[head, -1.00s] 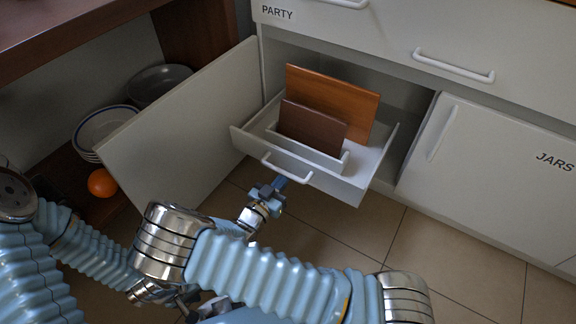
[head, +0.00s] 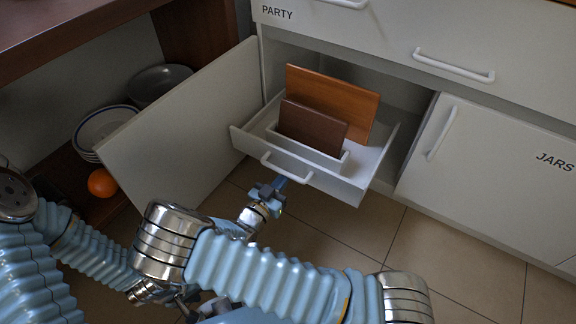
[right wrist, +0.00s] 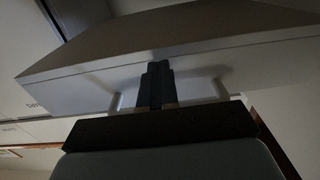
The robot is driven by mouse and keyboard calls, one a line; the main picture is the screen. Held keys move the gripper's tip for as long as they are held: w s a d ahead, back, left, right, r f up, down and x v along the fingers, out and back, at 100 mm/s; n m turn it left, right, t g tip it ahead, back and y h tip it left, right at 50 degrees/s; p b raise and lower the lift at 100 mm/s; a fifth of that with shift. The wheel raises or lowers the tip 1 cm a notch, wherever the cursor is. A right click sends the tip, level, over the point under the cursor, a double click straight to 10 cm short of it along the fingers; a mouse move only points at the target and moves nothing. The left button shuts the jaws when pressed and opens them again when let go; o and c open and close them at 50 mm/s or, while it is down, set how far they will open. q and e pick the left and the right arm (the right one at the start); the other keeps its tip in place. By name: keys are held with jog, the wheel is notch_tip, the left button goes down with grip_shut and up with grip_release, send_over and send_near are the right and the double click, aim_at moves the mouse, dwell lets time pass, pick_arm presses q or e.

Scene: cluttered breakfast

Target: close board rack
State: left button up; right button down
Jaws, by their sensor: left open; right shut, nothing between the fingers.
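The board rack is a pulled-out white drawer (head: 361,190) in the cabinet's lower opening. It holds a dark brown board (head: 312,127) and a taller orange-brown board (head: 333,92), both upright in a white holder (head: 318,157). A white bar handle (head: 286,171) is on its front. My right gripper (head: 281,182) is shut and empty just in front of the drawer front, by the handle. In the right wrist view its dark fingers (right wrist: 155,84) point at the drawer front (right wrist: 203,60), between the handle posts; contact is unclear. My left gripper (head: 190,301) is low in the picture, open and largely hidden by my right arm.
An open white cabinet door (head: 180,135) stands left of the drawer. A closed JARS door (head: 500,175) is on the right, with a PARTY drawer (head: 385,45) above. Bowls (head: 100,127) and an orange (head: 102,183) sit on the left shelf. The tiled floor (head: 430,250) is clear.

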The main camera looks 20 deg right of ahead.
jog(key=shift+w+d, duration=0.15)
jog(key=shift+d, duration=0.1)
dwell(0.6)
jog(key=shift+w+d, duration=0.45)
jog(key=shift+d, duration=0.1)
jog(key=shift+x, duration=12.45)
jog(key=shift+x, duration=1.4)
jog(key=shift+s+a+r, duration=0.1)
jog(key=shift+s+a, duration=0.15)
jog(key=shift+a, duration=0.2)
jog(key=p+v, duration=0.1)
jog(key=v, duration=0.7)
jog(key=shift+s, duration=0.1)
